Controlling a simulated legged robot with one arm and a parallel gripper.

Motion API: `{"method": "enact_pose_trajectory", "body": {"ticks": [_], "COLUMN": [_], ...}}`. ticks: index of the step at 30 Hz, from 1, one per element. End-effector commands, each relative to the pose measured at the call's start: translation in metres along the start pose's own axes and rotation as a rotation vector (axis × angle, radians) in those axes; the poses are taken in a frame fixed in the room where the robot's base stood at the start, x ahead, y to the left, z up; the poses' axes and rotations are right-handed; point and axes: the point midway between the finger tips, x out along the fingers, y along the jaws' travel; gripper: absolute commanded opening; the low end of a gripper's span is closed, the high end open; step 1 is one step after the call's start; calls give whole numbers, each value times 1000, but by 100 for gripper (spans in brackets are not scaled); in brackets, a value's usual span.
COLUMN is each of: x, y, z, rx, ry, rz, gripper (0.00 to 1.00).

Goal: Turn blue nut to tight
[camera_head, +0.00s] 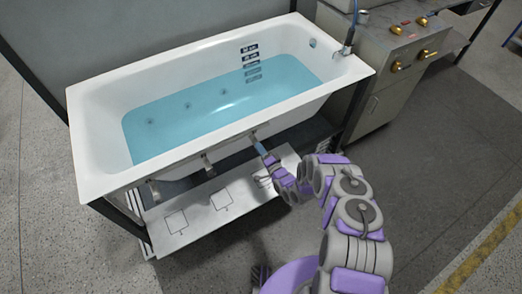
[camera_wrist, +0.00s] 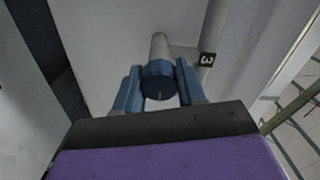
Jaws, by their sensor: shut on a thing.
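The blue nut (camera_wrist: 159,80) sits on the end of a pale pipe (camera_wrist: 159,46) in the wrist view. It is round and dark blue, with a light mark on its face. My gripper (camera_wrist: 160,84) has blue fingers, one on each side of the nut, and is shut on it. In the head view my gripper (camera_head: 260,146) reaches under the near side of the bathtub, at the rightmost of the pipe stubs (camera_head: 254,136). The nut is too small and covered to make out there.
The white bathtub (camera_head: 90,150) holds blue water and stands on a dark frame. Two more pipe stubs, a middle one (camera_head: 208,164) and a left one (camera_head: 153,189), stick out below its rim. A white panel (camera_head: 195,222) with printed squares lies below. A grey cabinet (camera_head: 375,105) stands right.

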Motion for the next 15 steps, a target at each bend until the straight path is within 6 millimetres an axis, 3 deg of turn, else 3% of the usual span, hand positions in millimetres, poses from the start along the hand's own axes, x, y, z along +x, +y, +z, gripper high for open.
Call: {"method": "enact_pose_trajectory", "body": {"ticks": [15], "x": [-2], "y": [3], "z": [-3], "rx": [44], "ry": [7], "rz": [7], "gripper": [9]}}
